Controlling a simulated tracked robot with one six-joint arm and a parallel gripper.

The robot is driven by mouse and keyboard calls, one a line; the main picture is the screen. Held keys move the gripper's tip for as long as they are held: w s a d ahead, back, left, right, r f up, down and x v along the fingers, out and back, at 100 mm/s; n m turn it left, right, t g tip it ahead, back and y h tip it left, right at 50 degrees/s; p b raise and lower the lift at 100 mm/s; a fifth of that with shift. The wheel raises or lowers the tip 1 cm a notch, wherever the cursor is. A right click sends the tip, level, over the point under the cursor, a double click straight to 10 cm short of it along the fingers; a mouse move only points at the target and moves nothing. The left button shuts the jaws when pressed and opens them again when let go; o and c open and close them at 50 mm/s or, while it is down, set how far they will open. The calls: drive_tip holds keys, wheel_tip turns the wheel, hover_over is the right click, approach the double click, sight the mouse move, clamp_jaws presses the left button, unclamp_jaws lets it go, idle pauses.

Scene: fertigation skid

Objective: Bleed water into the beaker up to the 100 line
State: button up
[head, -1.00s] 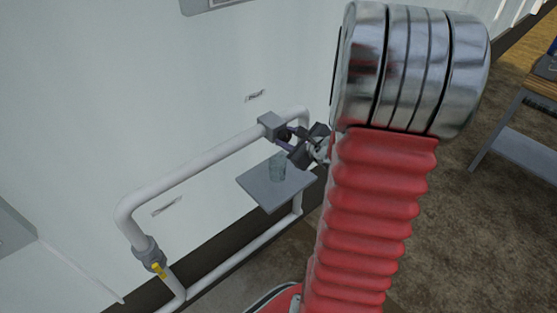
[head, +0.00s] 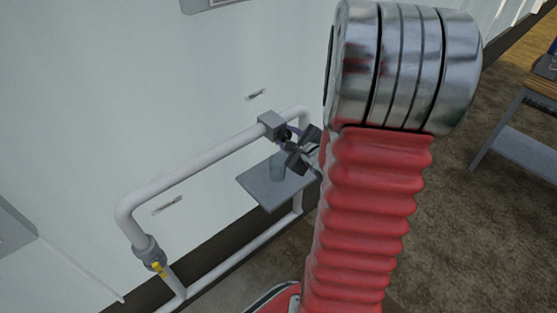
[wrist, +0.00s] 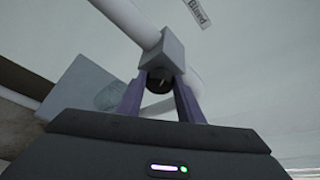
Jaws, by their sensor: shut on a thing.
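The beaker (head: 277,167) is clear and stands upright on a grey shelf (head: 262,187) below the pipe. It also shows faintly in the wrist view (wrist: 110,95), left of my fingers. A grey valve block (head: 271,124) sits on the white pipe above the shelf; it also shows in the wrist view (wrist: 163,55). My gripper (head: 292,138) is at the front of this block. In the wrist view its two purple fingers (wrist: 159,88) are shut on a dark round knob (wrist: 159,83) below the block. The beaker's water level and 100 line are too small to read.
The white pipe (head: 190,163) runs along the pale wall. A yellow-handled valve (head: 158,267) is low on its left side. A wooden-topped table (head: 542,98) stands at the right. A small label (head: 256,95) is on the wall above the block.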

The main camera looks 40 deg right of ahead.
drive_tip(key=shift+a+f+n+h, duration=0.2)
drive_tip(key=shift+n+h, duration=0.3)
drive_tip(key=shift+n, duration=0.4)
idle(7.1)
